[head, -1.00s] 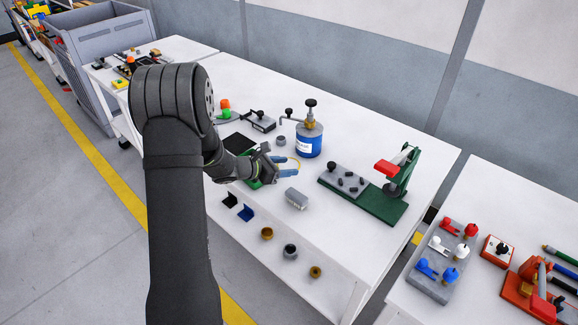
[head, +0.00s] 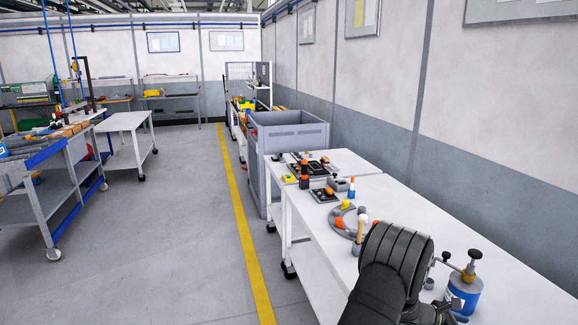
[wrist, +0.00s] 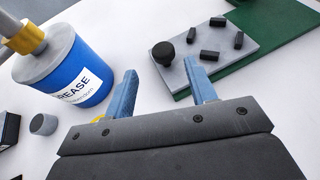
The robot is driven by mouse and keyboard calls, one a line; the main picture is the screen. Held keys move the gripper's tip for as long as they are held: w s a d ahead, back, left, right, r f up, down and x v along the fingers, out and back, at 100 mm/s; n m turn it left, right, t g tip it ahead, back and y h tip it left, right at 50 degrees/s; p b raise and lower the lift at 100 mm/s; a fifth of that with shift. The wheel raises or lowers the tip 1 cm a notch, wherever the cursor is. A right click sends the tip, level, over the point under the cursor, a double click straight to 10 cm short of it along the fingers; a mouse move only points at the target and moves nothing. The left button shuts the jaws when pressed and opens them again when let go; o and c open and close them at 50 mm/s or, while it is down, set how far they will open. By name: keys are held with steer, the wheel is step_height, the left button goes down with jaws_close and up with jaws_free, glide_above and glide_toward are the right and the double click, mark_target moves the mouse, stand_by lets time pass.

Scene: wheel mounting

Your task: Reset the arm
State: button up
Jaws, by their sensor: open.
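My gripper (wrist: 163,95) shows in the wrist view with its two blue fingers spread apart and nothing between them. It is above the white table (wrist: 140,48). A blue grease can (wrist: 75,75) with a yellow collar stands left of the fingers. A grey plate (wrist: 215,50) with a black knob and several small black pegs lies on a green base (wrist: 285,30) beyond the right finger. In the head view my arm is at the lower right, in front of the grease can (head: 464,293); the fingers are hidden there.
A grey ring-shaped part (head: 345,222) and small tools lie on the white table (head: 412,215). A grey bin (head: 290,140) stands behind the tables. A blue-framed cart (head: 40,180) stands at left. The floor (head: 190,230) between is clear.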

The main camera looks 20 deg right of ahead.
steer(key=x, duration=0.4)
steer(key=shift+s+d+f, duration=0.15)
steer(key=shift+d, duration=0.1)
stand_by(1.4)
steer(key=v, duration=1.7)
steer(key=shift+a, duration=0.25)
steer(key=shift+d, duration=0.1)
